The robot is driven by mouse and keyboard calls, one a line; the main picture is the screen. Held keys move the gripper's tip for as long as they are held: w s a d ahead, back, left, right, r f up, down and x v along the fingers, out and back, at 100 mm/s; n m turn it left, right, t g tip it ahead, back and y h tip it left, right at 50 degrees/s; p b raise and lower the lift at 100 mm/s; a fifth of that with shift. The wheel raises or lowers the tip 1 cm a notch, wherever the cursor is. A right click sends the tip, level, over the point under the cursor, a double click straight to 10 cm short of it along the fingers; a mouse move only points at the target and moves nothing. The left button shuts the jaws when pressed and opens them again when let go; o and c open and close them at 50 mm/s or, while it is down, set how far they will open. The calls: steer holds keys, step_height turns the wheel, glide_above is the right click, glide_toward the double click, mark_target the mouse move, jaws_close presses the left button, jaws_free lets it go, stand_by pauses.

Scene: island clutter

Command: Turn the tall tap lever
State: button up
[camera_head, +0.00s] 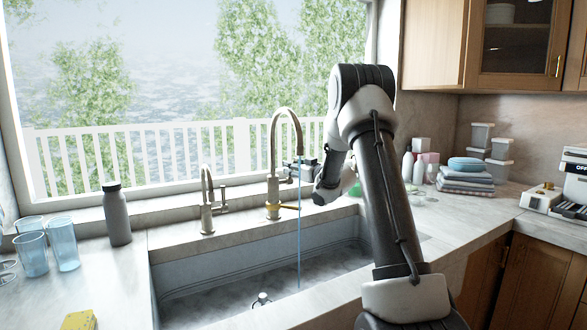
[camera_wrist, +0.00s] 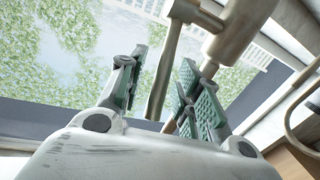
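The tall tap (camera_head: 273,165) is a brass gooseneck behind the sink, with a thin blue stream of water (camera_head: 298,235) falling from its spout. My gripper (camera_head: 297,163) is beside its upright, partly hidden by my wrist. In the wrist view the tap's thick metal body (camera_wrist: 238,32) fills the top right. A slim, straight metal lever (camera_wrist: 166,70) extends from it into the gap between my green-padded fingers. My gripper (camera_wrist: 165,85) is open, with space on the left of the lever. I cannot tell whether the right finger touches it.
A shorter tap (camera_head: 207,200) stands left of the tall one. The sink (camera_head: 200,275) lies below. A dark bottle (camera_head: 117,215), blue glasses (camera_head: 64,245) and a yellow sponge (camera_head: 79,320) are on the left counter. Folded towels (camera_head: 466,181) and white bottles (camera_head: 407,167) are on the right.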

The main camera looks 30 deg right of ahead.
jaws_close()
steer(key=shift+w, duration=0.1)
steer(key=shift+w+r+g+h, duration=0.2)
steer(key=shift+w+g, duration=0.25)
steer(key=shift+g, duration=0.3)
steer(key=shift+w+r+g+h, duration=0.1)
steer(key=shift+w+r+g, duration=0.1)
steer(key=shift+w+g, duration=0.4)
steer(key=shift+w+m+g, duration=0.2)
steer(key=shift+w+g, duration=0.15)
steer(key=shift+g, duration=0.4)
steer(key=shift+w+m+g, duration=0.2)
steer(key=shift+w+g, duration=0.15)
steer(key=shift+g, duration=0.35)
jaws_free()
